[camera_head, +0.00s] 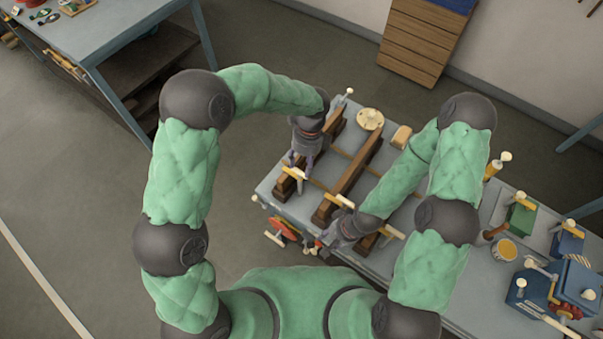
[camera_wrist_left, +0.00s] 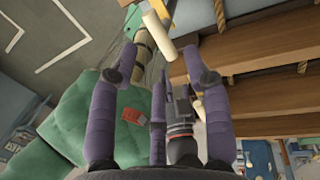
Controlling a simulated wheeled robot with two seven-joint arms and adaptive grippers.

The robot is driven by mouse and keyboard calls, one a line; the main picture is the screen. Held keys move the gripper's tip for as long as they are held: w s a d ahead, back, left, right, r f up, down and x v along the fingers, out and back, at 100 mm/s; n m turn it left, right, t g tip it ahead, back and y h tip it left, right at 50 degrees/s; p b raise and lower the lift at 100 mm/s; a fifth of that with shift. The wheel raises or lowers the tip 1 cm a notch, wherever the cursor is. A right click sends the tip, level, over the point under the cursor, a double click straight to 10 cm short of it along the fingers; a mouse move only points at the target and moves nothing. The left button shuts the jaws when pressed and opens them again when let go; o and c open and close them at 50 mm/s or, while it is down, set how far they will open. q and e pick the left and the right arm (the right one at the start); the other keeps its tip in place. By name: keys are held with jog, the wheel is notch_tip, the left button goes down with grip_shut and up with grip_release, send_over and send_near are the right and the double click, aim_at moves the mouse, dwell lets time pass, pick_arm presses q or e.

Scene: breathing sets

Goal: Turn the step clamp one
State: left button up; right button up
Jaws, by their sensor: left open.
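A step clamp with a cream handle (camera_head: 294,173) sits at the near end of the leftmost dark wooden rail (camera_head: 334,125). My left gripper (camera_head: 299,161) is directly above this handle. In the left wrist view, my left gripper (camera_wrist_left: 163,62) is open, and a cream cylindrical handle (camera_wrist_left: 159,34) shows between its fingertips; I cannot tell whether they touch it. Another similar cream handle (camera_head: 340,200) is at the middle rail's near end. My right gripper (camera_head: 324,247) is low at the bench's near edge; its fingers are small and partly hidden.
The grey bench (camera_head: 275,186) carries the rails, a round cream disc (camera_head: 370,118) and several tools. A blue device (camera_head: 552,287) stands at the right. Red wheel-like parts (camera_head: 284,232) hang at the near edge. Open floor lies left of the bench.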

aim_at(302, 174)
pick_arm(q)
jog(key=shift+s+a+f, duration=0.1)
jog(key=shift+s+f, duration=0.05)
jog(key=shift+f, duration=0.85)
jog(key=shift+s+a+f, duration=0.1)
jog(key=shift+f, duration=0.95)
jog(key=shift+s+a+f, duration=0.1)
jog(key=shift+s+f, duration=0.05)
jog(key=shift+f, duration=0.85)
grip_shut()
